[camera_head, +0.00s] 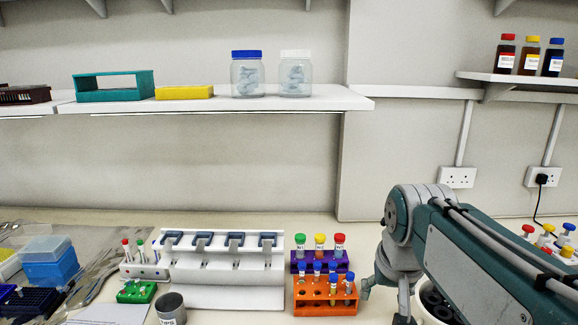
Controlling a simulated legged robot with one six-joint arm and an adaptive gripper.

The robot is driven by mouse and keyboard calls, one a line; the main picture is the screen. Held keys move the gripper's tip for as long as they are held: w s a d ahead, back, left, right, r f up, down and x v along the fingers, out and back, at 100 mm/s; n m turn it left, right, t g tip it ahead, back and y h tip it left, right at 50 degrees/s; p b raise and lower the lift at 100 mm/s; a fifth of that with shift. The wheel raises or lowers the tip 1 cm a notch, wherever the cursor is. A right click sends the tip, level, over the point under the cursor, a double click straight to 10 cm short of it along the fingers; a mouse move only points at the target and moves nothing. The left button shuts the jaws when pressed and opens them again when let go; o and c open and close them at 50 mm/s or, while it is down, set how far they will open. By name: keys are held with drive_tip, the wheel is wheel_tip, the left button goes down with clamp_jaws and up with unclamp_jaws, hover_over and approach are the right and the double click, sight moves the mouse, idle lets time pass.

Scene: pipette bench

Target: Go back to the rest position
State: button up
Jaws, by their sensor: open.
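My teal and grey arm reaches in from the lower right. My gripper (384,300) hangs from its wrist, pointing down, and is open. Nothing shows between its fingers, though the lower part is cut by the frame's bottom edge. Behind that rack stands a purple rack (297,266) with green-, yellow- and red-capped tubes. A white pipette stand (230,268) with several dark blue hooks is further left, and I see no pipette on it.
A grey cup (171,309), a green rack (136,291) and blue boxes (50,262) crowd the bench's left. Capped tubes (545,236) stand behind my arm at right. A shelf (340,98) with jars runs above. The wall space between is clear.

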drive_tip(key=s+f+n+t, duration=0.1)
drive_tip(key=s+f+t, duration=0.1)
drive_tip(key=s+f, duration=0.5)
drive_tip(key=shift+s+n, duration=0.4)
drive_tip(key=shift+s, duration=2.3)
